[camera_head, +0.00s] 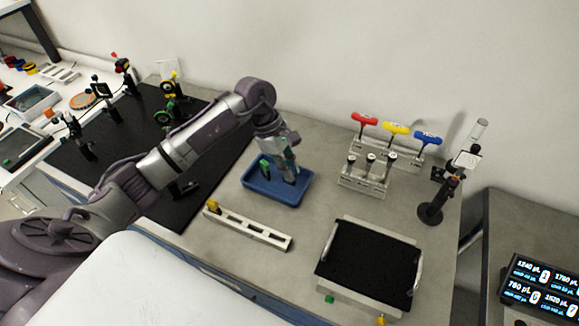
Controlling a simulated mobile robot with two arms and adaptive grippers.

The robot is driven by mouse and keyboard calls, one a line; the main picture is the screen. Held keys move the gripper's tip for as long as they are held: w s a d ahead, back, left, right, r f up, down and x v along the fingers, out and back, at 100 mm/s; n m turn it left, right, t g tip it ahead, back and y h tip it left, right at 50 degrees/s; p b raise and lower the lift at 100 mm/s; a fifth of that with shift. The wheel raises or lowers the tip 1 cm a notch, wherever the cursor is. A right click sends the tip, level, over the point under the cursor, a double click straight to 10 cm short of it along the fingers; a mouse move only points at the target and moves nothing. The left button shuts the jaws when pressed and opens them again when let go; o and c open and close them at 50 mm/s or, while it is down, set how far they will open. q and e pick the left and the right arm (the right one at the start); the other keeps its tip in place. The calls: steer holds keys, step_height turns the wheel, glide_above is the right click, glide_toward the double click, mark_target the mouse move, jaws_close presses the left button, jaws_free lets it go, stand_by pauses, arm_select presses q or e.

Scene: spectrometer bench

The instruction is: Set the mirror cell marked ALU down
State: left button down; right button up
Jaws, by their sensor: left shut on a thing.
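My left gripper (287,168) points down over the blue tray (262,196) in the middle of the bench. It is shut on a small dark piece, taken as the mirror cell, which is mostly hidden by the fingers; no ALU marking can be read. I cannot tell whether the piece touches the tray floor. A green-topped part (265,167) stands in the tray just left of the gripper. My right gripper is not in view.
A slotted pale rail (248,228) lies in front of the tray. A rack with red, yellow and blue T-handles (367,180) stands to the right, near a black post stand (431,212). A black-topped tray (370,262) lies front right. A black breadboard (205,200) with optics is left.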

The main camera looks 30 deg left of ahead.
arm_select(q)
steer(key=shift+f, duration=0.9)
steer(key=c, duration=1.2)
jaws_free()
steer(key=shift+o, duration=0.2)
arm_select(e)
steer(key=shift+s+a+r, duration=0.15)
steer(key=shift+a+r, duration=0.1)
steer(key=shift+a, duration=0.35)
arm_select(q)
steer(key=shift+r, duration=0.1)
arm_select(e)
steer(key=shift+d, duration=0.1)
arm_select(q)
steer(key=shift+r, duration=0.2)
steer(key=b+v, duration=0.4)
steer(key=v, duration=0.7)
steer(key=shift+a+r+b, duration=0.25)
steer(key=shift+r+b, duration=0.1)
steer(key=shift+b, duration=0.05)
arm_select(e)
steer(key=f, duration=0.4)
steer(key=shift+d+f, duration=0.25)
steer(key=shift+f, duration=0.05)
